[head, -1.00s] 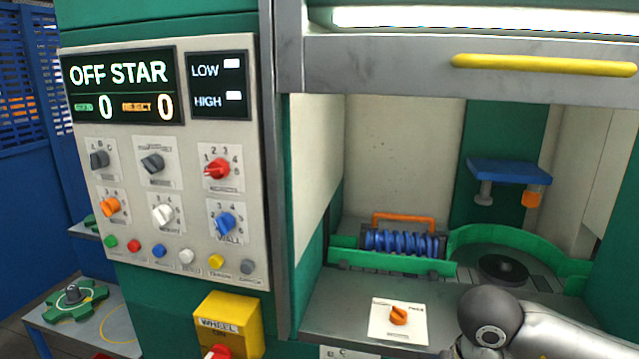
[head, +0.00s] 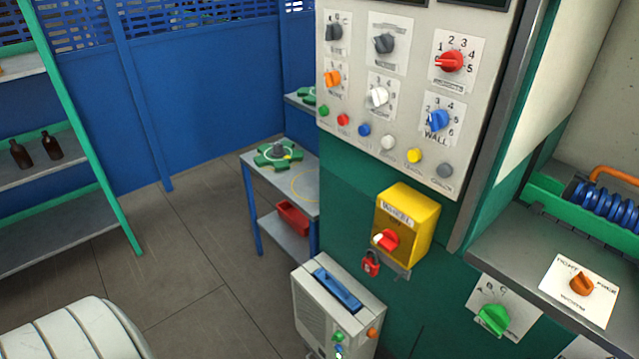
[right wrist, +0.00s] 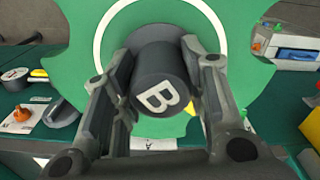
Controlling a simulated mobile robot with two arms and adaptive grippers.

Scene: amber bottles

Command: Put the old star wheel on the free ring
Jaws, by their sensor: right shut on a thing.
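My right gripper (right wrist: 155,68) is shut on the dark round hub (right wrist: 165,80), marked B, of a green star wheel (right wrist: 248,60). The wheel fills much of the right wrist view, and its outer edge is partly cut off. The head view does not show the held wheel or my right gripper. Another green star wheel (head: 279,155) with a grey hub lies on the small side table (head: 262,176). Beside it, nearer the front right, a yellow outlined ring (head: 294,188) on the table top is empty. My left gripper is not in view.
A red bin (head: 293,218) is on the table's lower shelf. The yellow WHEEL switch box (head: 407,222) with a red padlock and a grey cabinet (head: 335,312) stand right of the table. A shelf (head: 55,195) with brown bottles is left. Floor (head: 190,235) between is clear.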

